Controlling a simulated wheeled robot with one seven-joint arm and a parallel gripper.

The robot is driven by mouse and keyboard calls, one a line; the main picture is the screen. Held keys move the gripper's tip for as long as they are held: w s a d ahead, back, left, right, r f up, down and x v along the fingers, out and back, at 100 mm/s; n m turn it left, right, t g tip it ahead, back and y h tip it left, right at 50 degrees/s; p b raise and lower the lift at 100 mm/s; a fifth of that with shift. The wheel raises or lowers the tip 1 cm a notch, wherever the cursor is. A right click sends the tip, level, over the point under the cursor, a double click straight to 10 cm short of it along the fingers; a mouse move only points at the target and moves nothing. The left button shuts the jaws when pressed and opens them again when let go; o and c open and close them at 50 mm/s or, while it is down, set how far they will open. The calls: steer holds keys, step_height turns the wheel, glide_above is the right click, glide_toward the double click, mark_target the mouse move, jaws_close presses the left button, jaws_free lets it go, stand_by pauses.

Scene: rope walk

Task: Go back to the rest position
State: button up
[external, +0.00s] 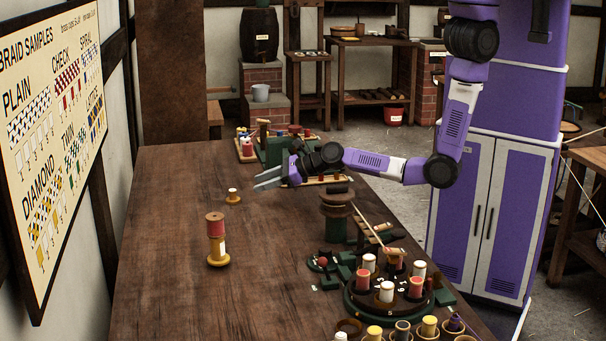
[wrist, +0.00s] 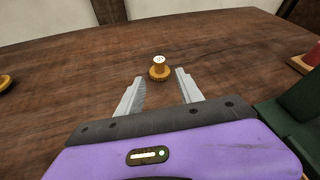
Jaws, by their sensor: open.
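My gripper (external: 268,181) is at the end of my purple arm, stretched out to the left over the dark wooden table (external: 160,200). Its two grey fingers are apart with nothing between them; they also show in the wrist view (wrist: 160,92). A small white-topped spool on an orange-brown base (external: 233,196) stands upright on the table, just left of the fingertips. In the wrist view the spool (wrist: 159,67) stands ahead of the fingers, apart from them.
A taller red spool on a yellow base (external: 216,240) stands nearer on the table. A round green rack (external: 352,306) with several spools fills the front right. Green blocks and trays (external: 275,152) lie behind my gripper. The table's left side is clear.

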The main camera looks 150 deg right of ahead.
steer(key=a+n, duration=0.2)
steer(key=n, duration=0.1)
steer(key=s+a+r+n, duration=0.1)
steer(key=a+n, duration=0.1)
steer(key=n, duration=0.2)
steer(key=s+a+r+n+p, duration=0.1)
steer(key=a+n, duration=0.2)
steer(key=shift+n, duration=0.4)
steer(key=w+a+r+n+t+y+p, duration=0.15)
steer(key=a+r+n, duration=0.25)
steer(key=a+n, duration=0.6)
steer(key=w+a+r+n+t, duration=0.1)
steer(key=a+r+n+t, duration=0.3)
steer(key=a+n, duration=0.7)
steer(key=a+r+n+t+y+b, duration=0.1)
steer(key=a+n+y, duration=0.4)
steer(key=a, duration=1)
steer(key=s+a+r+n+t+y+b, duration=0.1)
steer(key=a+r+n+t+y+b, duration=0.1)
steer(key=a+n+y, duration=0.3)
steer(key=a+r+n, duration=0.1)
steer(key=a+n, duration=0.3)
steer(key=a, duration=0.6)
steer(key=shift+s+r, duration=0.3)
steer(key=shift+a, duration=0.1)
